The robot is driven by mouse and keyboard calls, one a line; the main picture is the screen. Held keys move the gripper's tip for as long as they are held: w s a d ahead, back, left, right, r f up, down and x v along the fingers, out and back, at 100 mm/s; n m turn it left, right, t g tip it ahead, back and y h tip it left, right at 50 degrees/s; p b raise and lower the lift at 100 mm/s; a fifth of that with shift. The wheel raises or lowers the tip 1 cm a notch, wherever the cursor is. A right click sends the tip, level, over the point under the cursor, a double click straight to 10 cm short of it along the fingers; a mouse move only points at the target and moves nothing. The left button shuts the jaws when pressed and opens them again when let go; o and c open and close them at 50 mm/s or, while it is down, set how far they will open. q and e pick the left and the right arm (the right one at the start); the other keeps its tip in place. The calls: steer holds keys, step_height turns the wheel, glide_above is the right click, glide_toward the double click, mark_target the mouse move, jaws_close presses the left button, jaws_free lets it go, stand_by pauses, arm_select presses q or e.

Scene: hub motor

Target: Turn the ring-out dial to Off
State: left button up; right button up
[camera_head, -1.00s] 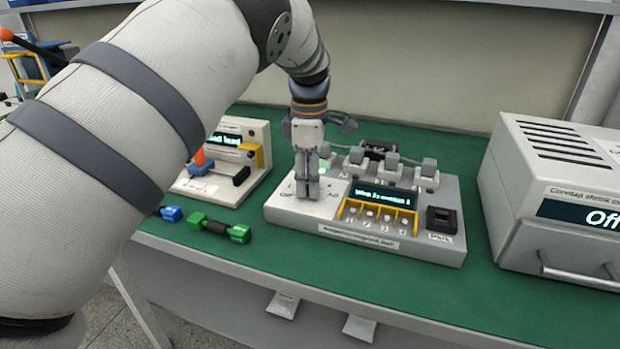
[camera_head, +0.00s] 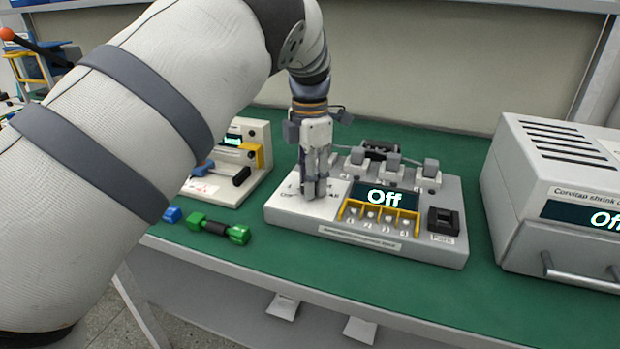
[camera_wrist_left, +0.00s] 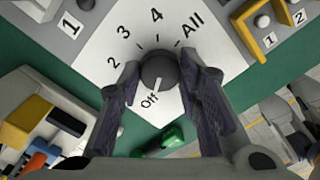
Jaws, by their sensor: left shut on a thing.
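The ring-out box (camera_head: 290,208) stands on the green bench mat, and its display (camera_head: 384,198) reads "Off". In the left wrist view the round dark dial (camera_wrist_left: 160,70) sits on a white face marked Off, 1, 2, 3, 4 and All, and its pale pointer line points at Off. My left gripper (camera_head: 315,190) stands upright over the dial and hides it in the head view. In the left wrist view its two fingers (camera_wrist_left: 161,75) are shut on the dial from both sides. My right gripper is not in view.
Yellow-framed numbered sockets (camera_head: 378,217) and a black Park socket (camera_head: 442,221) lie right of the dial. A tester (camera_head: 240,160) stands left, with a green-ended plug piece (camera_head: 238,234) in front. A shrink oven (camera_head: 555,190) stands at the right.

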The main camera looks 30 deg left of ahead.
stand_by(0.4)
arm_select(q)
steer(key=o, duration=1.2)
step_height(320, 180, up, 12)
